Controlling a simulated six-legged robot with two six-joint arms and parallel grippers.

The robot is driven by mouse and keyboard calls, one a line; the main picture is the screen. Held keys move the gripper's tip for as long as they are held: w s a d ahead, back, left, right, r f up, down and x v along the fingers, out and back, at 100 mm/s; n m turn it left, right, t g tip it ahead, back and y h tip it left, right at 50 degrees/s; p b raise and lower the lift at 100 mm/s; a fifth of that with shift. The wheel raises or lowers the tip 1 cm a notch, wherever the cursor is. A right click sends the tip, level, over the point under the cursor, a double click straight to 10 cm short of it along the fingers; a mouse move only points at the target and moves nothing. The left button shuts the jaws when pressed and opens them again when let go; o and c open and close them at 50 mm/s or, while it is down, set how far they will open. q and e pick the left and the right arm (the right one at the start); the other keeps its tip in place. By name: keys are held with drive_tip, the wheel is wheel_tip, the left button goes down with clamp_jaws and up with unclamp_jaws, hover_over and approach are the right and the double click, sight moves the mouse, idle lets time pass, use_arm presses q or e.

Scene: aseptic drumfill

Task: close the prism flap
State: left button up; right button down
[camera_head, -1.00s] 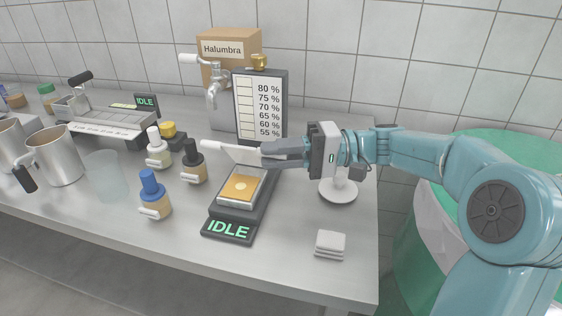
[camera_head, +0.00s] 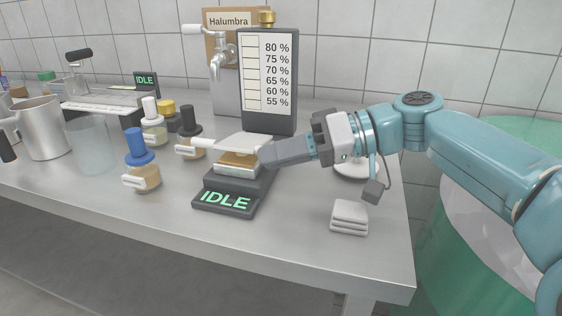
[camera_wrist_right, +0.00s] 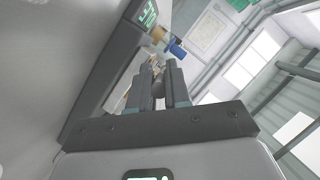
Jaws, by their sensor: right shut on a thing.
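The prism flap (camera_head: 226,144) is a pale plate with a light tab at its left end. It hangs tilted low over the gold prism (camera_head: 238,160) of the dark refractometer, with a gap still showing at the front. My right gripper (camera_head: 268,154) is shut on the flap's right side. In the right wrist view the gripper's two fingers (camera_wrist_right: 160,88) are close together, and what they hold is hard to make out. The refractometer's front display (camera_head: 225,201) reads IDLE. My left gripper is not in view.
A percent scale board (camera_head: 268,80) stands behind the refractometer. Dropper bottles, one with a blue cap (camera_head: 140,172) and one with a black cap (camera_head: 190,134), stand to its left. Folded white cloths (camera_head: 349,217) lie to the right. The front counter is clear.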

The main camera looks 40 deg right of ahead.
drive_tip(key=shift+f+b, duration=0.3)
drive_tip(key=shift+h, duration=0.3)
drive_tip(key=c, duration=1.1)
unclamp_jaws()
drive_tip(key=shift+w, duration=0.15)
drive_tip(key=p+v, duration=0.4)
drive_tip(key=v, duration=1.2)
drive_tip(key=shift+s+d+f, duration=0.15)
drive_tip(key=shift+s, duration=0.1)
